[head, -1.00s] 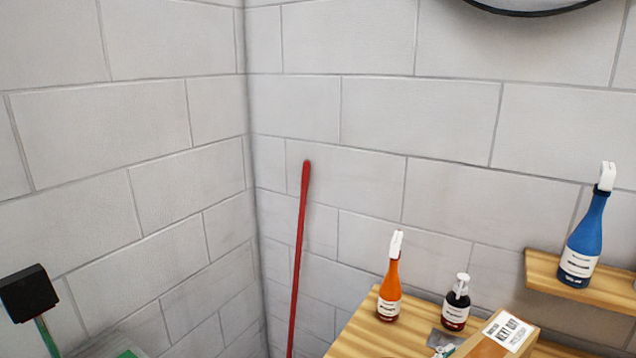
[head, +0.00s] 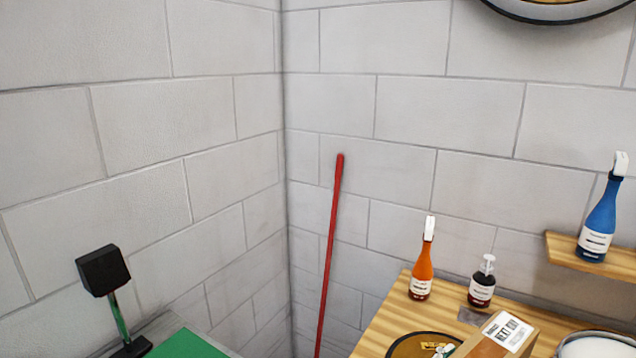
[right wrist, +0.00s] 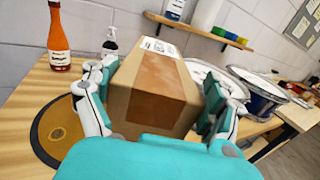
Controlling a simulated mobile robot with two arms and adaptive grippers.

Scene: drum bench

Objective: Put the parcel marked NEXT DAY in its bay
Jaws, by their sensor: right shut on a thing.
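The parcel (head: 497,340) is a brown cardboard box with a white label reading NEXT DAY on its top. It shows at the lower right of the head view, over the wooden bench. In the right wrist view the parcel (right wrist: 153,90) sits between the teal fingers of my right gripper (right wrist: 160,95), which is shut on its two sides. In the head view only a bit of my right gripper (head: 440,350) shows at the parcel's left. My left gripper is not in view. No bay that I can make out shows.
The wooden bench (head: 392,318) bears an orange bottle (head: 422,272), a dark pump bottle (head: 482,283) and a round cymbal-like disc (right wrist: 58,135). Drums (right wrist: 252,98) stand at the right. A shelf (head: 620,258) holds a blue bottle (head: 597,222). A green surface (head: 190,346) lies at the left.

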